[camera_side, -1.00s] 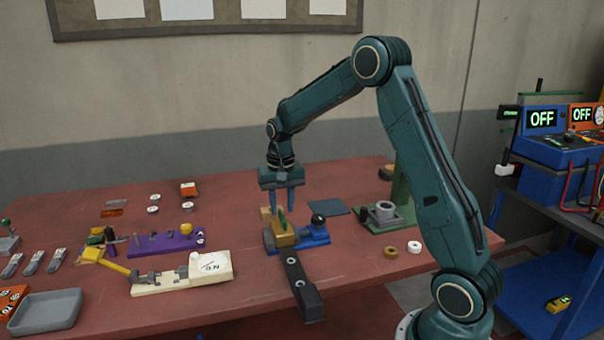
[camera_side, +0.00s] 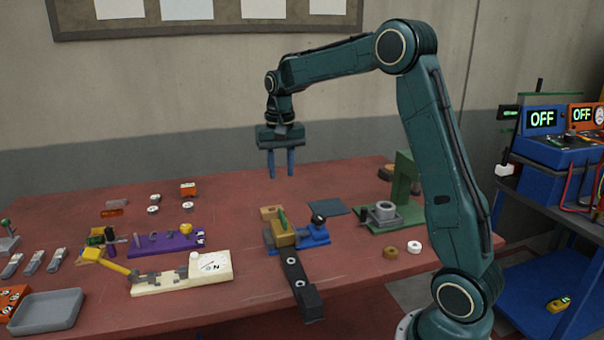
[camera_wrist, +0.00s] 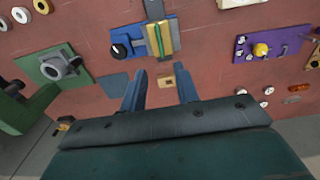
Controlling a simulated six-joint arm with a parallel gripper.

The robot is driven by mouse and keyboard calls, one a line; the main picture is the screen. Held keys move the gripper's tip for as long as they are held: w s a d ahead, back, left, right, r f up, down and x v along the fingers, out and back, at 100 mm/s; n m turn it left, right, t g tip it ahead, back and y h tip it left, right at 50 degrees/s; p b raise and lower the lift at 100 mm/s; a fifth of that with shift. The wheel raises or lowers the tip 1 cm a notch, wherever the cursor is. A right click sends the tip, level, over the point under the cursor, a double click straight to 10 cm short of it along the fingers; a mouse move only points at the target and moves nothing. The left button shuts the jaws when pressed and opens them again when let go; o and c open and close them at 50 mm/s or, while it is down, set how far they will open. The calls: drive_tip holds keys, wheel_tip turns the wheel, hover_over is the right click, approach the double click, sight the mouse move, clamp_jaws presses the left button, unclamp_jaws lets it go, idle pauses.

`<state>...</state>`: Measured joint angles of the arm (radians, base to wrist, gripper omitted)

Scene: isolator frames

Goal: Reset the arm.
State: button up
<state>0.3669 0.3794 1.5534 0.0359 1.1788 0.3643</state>
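My teal arm holds my gripper (camera_side: 281,166) in the air, well above the red table (camera_side: 345,275), with its blue fingers pointing down. The two fingers are apart with nothing between them, and the wrist view shows the same open gap (camera_wrist: 163,92). Below the gripper, a blue base with a black knob (camera_side: 317,221) carries a brass-coloured block (camera_side: 280,236) with a green lever. A small tan wooden block (camera_side: 269,212) lies just behind it. In the wrist view the tan block (camera_wrist: 168,82) shows near the gap between the fingertips.
A green stand (camera_side: 406,190) is to the right. A purple fixture (camera_side: 160,243), a cream fixture (camera_side: 170,281) and a grey tray (camera_side: 45,330) are to the left. The air around the gripper is clear.

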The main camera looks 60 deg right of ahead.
drive_tip(key=s+a+r+n+t, duration=0.35)
drive_tip(key=s+a+r, duration=0.35)
drive_tip(key=s+a, duration=0.45)
drive_tip(key=s+a+f+n+t, duration=0.1)
drive_tip(key=s+a+n, duration=0.1)
drive_tip(key=s, duration=0.5)
drive_tip(key=s+a+f+n+t, duration=0.1)
drive_tip(key=s+a+f+n, duration=0.1)
drive_tip(key=s, duration=0.5)
drive_tip(key=shift+s+a+n, duration=0.3)
drive_tip(key=shift+a+n, duration=0.35)
drive_tip(key=shift+a, duration=0.3)
